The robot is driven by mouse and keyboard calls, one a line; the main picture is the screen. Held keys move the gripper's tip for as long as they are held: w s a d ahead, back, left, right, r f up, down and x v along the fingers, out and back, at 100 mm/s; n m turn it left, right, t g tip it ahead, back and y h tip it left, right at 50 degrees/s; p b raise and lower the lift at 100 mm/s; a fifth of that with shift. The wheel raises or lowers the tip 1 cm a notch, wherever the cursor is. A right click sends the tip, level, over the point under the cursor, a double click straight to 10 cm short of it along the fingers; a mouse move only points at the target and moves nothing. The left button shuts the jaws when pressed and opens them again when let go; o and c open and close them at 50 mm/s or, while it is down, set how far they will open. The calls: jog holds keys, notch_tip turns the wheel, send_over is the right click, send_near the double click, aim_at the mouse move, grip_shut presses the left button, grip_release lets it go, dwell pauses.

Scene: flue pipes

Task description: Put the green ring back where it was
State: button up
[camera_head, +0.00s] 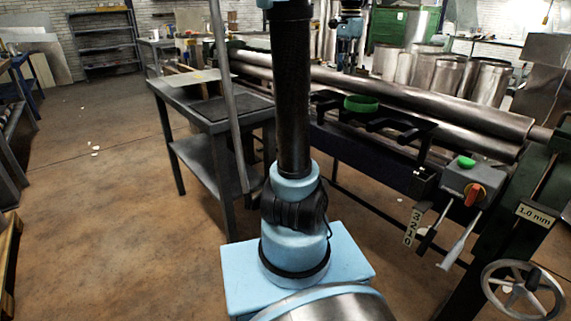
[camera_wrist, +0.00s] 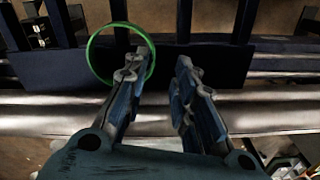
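The green ring (camera_head: 361,104) rests on a dark forked bracket (camera_head: 395,131) on the front of the rolling machine. In the wrist view the ring (camera_wrist: 92,45) is at the upper left, over the dark plate and one of its bars. My gripper (camera_wrist: 158,65) is open, with a clear gap between its two fingers. The left fingertip overlaps the ring's opening and hides its lower right part. I cannot tell whether that finger is inside the ring or above it. The right finger is clear of the ring. Nothing shows between the fingers.
Long steel rollers (camera_head: 440,100) run behind the bracket. A control box (camera_head: 470,187) with a green button and red knob, and a handwheel (camera_head: 522,290), stand at the right. A dark metal table (camera_head: 212,112) is at the left. Open floor (camera_head: 100,200) lies further left.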

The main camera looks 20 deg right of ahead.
jog(key=s+a+f+n, duration=0.4)
jog(key=a+f, duration=0.1)
jog(key=a, duration=0.4)
jog(key=s+a+f+n, duration=0.3)
jog(key=a+f, duration=0.2)
jog(key=a, duration=0.5)
jog(key=s+a+f+n+t, duration=0.1)
jog(key=s+a+f+n, duration=0.3)
jog(key=f, duration=0.5)
jog(key=s+a+f+n+t, duration=0.1)
jog(key=s+a+f+n, duration=0.4)
jog(key=s+a+f, duration=0.3)
notch_tip(320, 180, down, 2)
jog(key=shift+s+f+n, duration=0.1)
jog(key=shift+s+n, duration=0.2)
jog(key=shift+s, duration=0.55)
